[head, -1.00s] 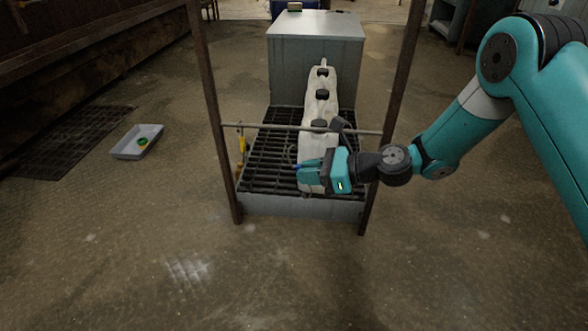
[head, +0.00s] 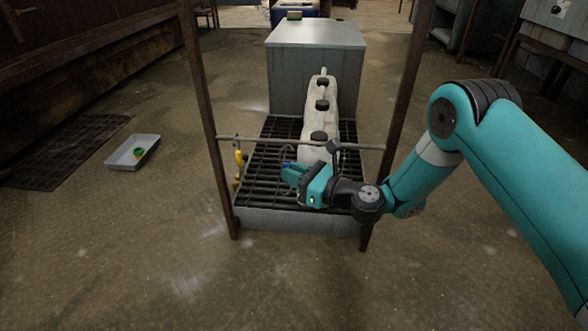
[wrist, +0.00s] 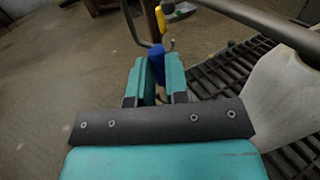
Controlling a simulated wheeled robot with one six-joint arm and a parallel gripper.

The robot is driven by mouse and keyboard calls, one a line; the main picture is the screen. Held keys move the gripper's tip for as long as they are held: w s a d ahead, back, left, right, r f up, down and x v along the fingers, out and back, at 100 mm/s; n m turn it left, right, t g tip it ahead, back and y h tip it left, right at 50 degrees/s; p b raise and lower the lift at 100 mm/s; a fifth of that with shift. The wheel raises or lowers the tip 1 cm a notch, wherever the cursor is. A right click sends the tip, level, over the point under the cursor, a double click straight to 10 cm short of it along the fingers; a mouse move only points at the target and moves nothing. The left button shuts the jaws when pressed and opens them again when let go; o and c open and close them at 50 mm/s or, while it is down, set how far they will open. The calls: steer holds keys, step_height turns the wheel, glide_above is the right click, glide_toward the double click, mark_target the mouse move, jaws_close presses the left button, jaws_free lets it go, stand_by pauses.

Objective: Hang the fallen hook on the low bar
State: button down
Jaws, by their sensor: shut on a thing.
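My gripper (head: 287,172) is shut on a blue-handled hook (wrist: 157,62), which also shows as a small blue spot in the head view (head: 286,164). In the wrist view its blue grip stands between the two teal fingers, with a curved grey metal wire beyond it. The low bar (head: 270,142) runs level between two rusty posts, and it crosses the upper right of the wrist view (wrist: 262,22). The wire appears apart from the bar in the wrist view. A yellow hook (head: 238,158) hangs near the bar's left end.
White jugs (head: 322,110) stand in a row on the black grating (head: 265,170) behind the gripper. A grey cabinet (head: 316,75) stands at the back. A grey tray (head: 121,158) with a green item lies on the floor at left. The floor in front is clear.

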steer(key=w+f+b, duration=0.1)
steer(key=w+b, duration=0.3)
steer(key=w, duration=0.2)
steer(key=shift+w+d+f, duration=0.15)
steer(key=shift+w+f, duration=0.05)
steer(key=shift+f, duration=0.15)
stand_by(0.5)
steer(key=c, duration=1)
jaws_free()
steer(key=shift+c, duration=0.2)
